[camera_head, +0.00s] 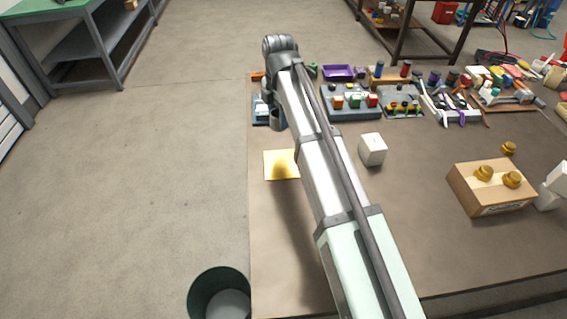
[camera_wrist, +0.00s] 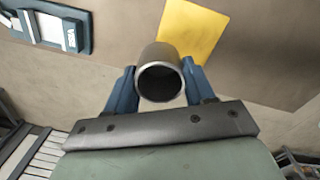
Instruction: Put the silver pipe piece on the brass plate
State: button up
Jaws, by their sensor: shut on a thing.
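The silver pipe piece (camera_wrist: 160,72) is a short hollow cylinder, seen with its open end toward the camera in the wrist view. My gripper (camera_wrist: 160,85) is shut on it, with a blue finger on each side. The brass plate (camera_wrist: 193,32) is a flat yellow square just beyond the pipe piece in the wrist view, partly hidden by it. In the head view the brass plate (camera_head: 281,165) lies near the table's left edge, beside my arm. My gripper and the pipe piece cannot be made out clearly in the head view.
A white block (camera_head: 372,149) stands right of my arm. A cardboard box (camera_head: 490,189) with brass-coloured parts is further right. Trays of small parts (camera_head: 350,103) line the back. A dark bin (camera_head: 219,294) stands on the floor at the table's left edge. The front of the table is clear.

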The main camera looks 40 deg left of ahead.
jog(key=s+d+m, duration=0.2)
jog(key=s+d, duration=0.1)
jog(key=m, duration=0.3)
send_over(283, 163)
jog(key=shift+f, duration=5.4)
jog(key=o, duration=1.1)
jog(key=shift+f, duration=0.15)
notch_tip(283, 163, up, 12)
jog(key=shift+d+r, duration=0.1)
jog(key=shift+r, duration=0.05)
